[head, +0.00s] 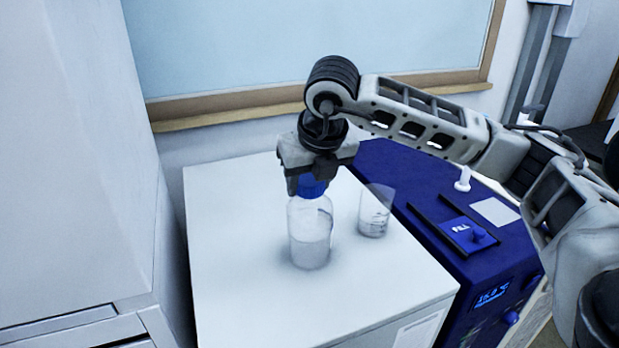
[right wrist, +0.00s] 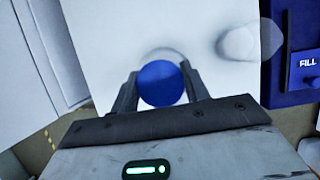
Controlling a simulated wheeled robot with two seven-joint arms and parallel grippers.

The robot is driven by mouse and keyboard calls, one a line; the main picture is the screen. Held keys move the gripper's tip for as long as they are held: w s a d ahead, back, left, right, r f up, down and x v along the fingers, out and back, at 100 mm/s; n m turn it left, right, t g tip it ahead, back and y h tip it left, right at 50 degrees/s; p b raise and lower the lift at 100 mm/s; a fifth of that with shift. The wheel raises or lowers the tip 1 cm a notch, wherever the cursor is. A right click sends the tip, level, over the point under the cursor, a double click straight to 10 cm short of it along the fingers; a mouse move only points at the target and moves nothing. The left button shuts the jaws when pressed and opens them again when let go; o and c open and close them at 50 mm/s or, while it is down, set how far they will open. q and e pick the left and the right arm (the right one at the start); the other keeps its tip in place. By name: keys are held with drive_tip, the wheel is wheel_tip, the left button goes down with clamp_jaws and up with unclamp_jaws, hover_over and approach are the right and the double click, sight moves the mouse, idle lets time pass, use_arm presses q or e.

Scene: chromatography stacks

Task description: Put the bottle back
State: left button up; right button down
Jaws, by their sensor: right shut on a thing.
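A clear bottle (head: 310,235) with a blue cap (head: 313,187) and whitish contents in its lower part is upright over the white box top (head: 230,240). My right gripper (head: 312,184) comes down from above and is shut on the bottle's cap. In the right wrist view the blue cap (right wrist: 161,83) sits between the two fingers of the right gripper (right wrist: 160,88). I cannot tell whether the bottle's base touches the surface. My left gripper is not in view.
A clear beaker (head: 375,211) stands just right of the bottle. A blue bath unit (head: 410,185) with a FILL lid (head: 467,232) adjoins the white box on the right. A tall white cabinet (head: 75,160) stands at the left. The white top's front is clear.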

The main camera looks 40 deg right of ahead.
drive_tip(key=c, duration=0.7)
unclamp_jaws()
drive_tip(key=shift+f, duration=0.1)
